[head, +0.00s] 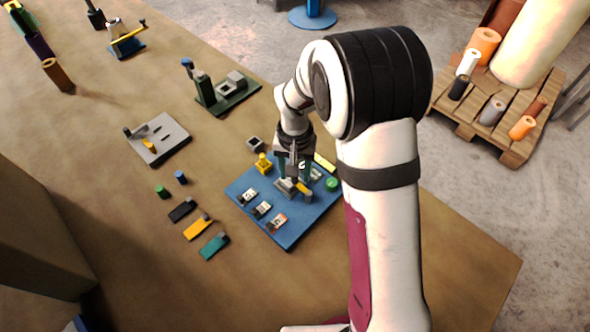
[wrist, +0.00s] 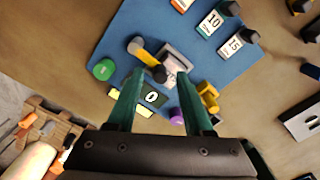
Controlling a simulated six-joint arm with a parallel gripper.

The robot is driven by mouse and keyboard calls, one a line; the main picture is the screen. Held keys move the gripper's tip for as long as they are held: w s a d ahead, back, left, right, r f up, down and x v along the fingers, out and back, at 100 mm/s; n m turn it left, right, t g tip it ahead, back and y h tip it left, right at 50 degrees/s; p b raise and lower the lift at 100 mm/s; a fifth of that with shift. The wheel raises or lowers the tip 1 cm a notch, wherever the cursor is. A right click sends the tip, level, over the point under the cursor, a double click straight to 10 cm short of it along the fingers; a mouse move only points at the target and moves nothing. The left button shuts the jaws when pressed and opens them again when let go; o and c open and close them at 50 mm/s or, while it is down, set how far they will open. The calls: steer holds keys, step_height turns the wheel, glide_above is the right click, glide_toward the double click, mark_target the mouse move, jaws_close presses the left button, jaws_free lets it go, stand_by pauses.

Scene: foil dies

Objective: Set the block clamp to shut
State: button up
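A clamp with a grey block (wrist: 178,57) and a yellow lever (wrist: 148,56) sits on the blue board (wrist: 125,40). The lever lies slantwise beside the block, with a grey knob at one end and a dark end at the other. In the head view the yellow lever (head: 304,188) shows just below my gripper (head: 293,178). In the wrist view my gripper (wrist: 158,84) is open, its two green fingers apart and nothing held between them. The fingers point toward the clamp; whether they touch it I cannot tell. My gripper partly hides the clamp in the head view.
The board also bears a green button (head: 332,184), a yellow fixture (head: 263,163), a purple knob (wrist: 177,116) and several numbered tags (head: 262,208). A grey plate (head: 160,138), a green fixture (head: 224,97) and small coloured pieces (head: 197,227) stand left of the board.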

steer(key=shift+r, duration=0.1)
step_height(320, 180, up, 16)
steer(key=shift+f, duration=0.2)
steer(key=s+d+m+y, duration=0.1)
steer(key=s+d, duration=0.1)
steer(key=s, duration=1)
steer(key=s+d+m, duration=0.2)
steer(key=s+d, duration=0.1)
steer(key=s, duration=1)
steer(key=shift+d+f+m+y, duration=0.25)
steer(key=shift+f+m+y, duration=0.05)
steer(key=shift+f+y, duration=0.15)
